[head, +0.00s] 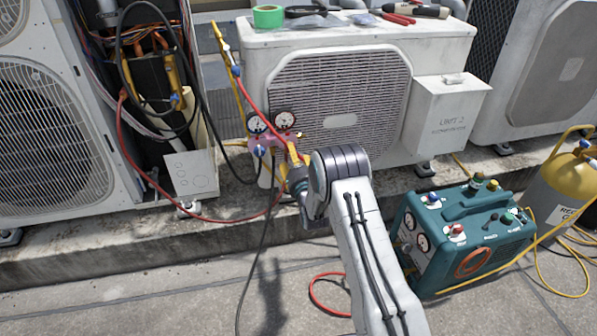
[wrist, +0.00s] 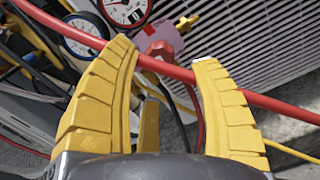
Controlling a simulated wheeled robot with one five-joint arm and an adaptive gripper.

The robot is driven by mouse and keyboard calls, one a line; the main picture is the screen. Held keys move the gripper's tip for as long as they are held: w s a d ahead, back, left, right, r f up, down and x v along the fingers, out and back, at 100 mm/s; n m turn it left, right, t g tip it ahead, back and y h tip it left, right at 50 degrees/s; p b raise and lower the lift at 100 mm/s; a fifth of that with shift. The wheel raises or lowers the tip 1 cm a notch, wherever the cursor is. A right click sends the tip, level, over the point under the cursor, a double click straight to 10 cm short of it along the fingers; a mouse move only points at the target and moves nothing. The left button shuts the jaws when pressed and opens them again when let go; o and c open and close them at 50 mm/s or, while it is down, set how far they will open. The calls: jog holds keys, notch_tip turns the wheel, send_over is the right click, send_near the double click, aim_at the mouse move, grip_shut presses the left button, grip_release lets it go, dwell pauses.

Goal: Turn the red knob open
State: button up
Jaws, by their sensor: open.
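The manifold (head: 276,141), pinkish with two round dial gauges, hangs in front of the middle condenser unit. In the wrist view a red knob (wrist: 159,48) on it shows between my fingertips, farther out than them; I cannot tell whether it is touched. My gripper (wrist: 163,53) has yellow ribbed fingers, spread apart with nothing held. In the head view my gripper (head: 293,156) is at the manifold's right side and hides that knob. A blue knob (head: 259,152) shows on its left.
A red hose (wrist: 167,69) crosses the wrist view before the knob, behind the fingers. Tools and green tape (head: 268,16) lie on the condenser (head: 440,52).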

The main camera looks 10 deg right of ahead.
jog(key=s, duration=0.7)
jog(key=shift+r, duration=0.1)
dwell(0.5)
